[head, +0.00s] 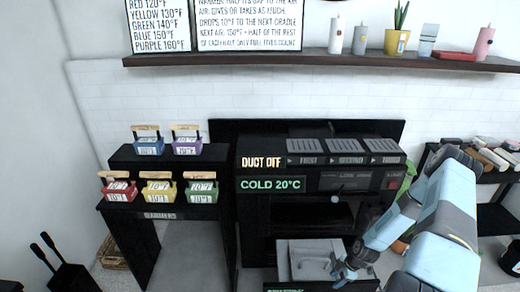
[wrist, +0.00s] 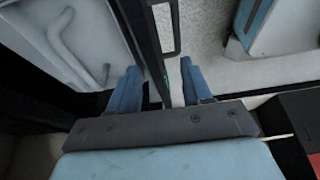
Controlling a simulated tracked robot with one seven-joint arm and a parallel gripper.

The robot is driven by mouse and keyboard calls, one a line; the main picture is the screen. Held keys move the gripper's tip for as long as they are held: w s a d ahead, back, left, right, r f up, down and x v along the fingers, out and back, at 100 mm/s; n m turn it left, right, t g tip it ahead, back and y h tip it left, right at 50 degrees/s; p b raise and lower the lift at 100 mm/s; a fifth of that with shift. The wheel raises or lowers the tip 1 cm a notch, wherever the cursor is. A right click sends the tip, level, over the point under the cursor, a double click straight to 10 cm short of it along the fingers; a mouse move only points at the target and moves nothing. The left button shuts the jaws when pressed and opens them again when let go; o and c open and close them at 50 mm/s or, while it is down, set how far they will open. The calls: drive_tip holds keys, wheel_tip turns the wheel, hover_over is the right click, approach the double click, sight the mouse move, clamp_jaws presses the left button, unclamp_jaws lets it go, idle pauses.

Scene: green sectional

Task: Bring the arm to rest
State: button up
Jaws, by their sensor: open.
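My arm (head: 440,230) reaches in from the right in the head view, bent down toward an open grey drawer (head: 297,262) low in the black cabinet. My gripper (head: 340,270) is at the drawer's right front. In the wrist view my gripper (wrist: 160,85) has its two blue fingers apart. A dark upright edge with a pale rectangular frame passes between or just beyond the fingers; I cannot tell whether they touch it. The drawer's pale inside, with a curved bar, also shows in the wrist view (wrist: 75,45).
The black cabinet (head: 255,225) has lit signs "DUCT OFF" and "COLD 20°C". Several coloured blocks with wooden handles stand on a black stepped stand (head: 130,209) at left. A wall shelf (head: 310,57) holds candles and a potted plant. A side rack (head: 490,183) stands behind my arm.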

drive_tip(key=w+d+r+m+h, duration=0.1)
drive_tip(key=w+d+r, duration=0.15)
drive_tip(key=r, duration=0.35)
drive_tip(key=w+d+r+h, duration=0.1)
drive_tip(key=w+d+r, duration=0.15)
drive_tip(key=r, duration=0.25)
drive_tip(key=w+a+r+m+t+h, duration=0.1)
drive_tip(key=w+r+m+h, duration=0.15)
drive_tip(key=r, duration=1.55)
drive_tip(key=w+a+r+m+h, duration=0.1)
drive_tip(key=r+m, duration=0.3)
drive_tip(key=r, duration=1.4)
drive_tip(key=s+a+r+m+t, duration=0.1)
drive_tip(key=s+a+r+m, duration=0.15)
drive_tip(key=r, duration=0.45)
drive_tip(key=s+a+r+m+t, duration=0.1)
drive_tip(key=s+a+r, duration=0.1)
drive_tip(key=s+r, duration=0.35)
drive_tip(key=s+a+r+m, duration=0.2)
drive_tip(key=r, duration=0.6)
drive_tip(key=s+a+r+m+t, duration=0.1)
drive_tip(key=s+a+r+m, duration=0.1)
drive_tip(key=s, duration=0.7)
drive_tip(key=s+a+r+m+t, duration=0.1)
drive_tip(key=s+a+r+m, duration=0.2)
drive_tip(key=s+r, duration=0.4)
drive_tip(key=shift+s+a+r+t+y, duration=0.25)
drive_tip(key=shift+s+a+y, duration=0.25)
drive_tip(key=shift+s, duration=0.4)
drive_tip(key=shift+c, duration=0.2)
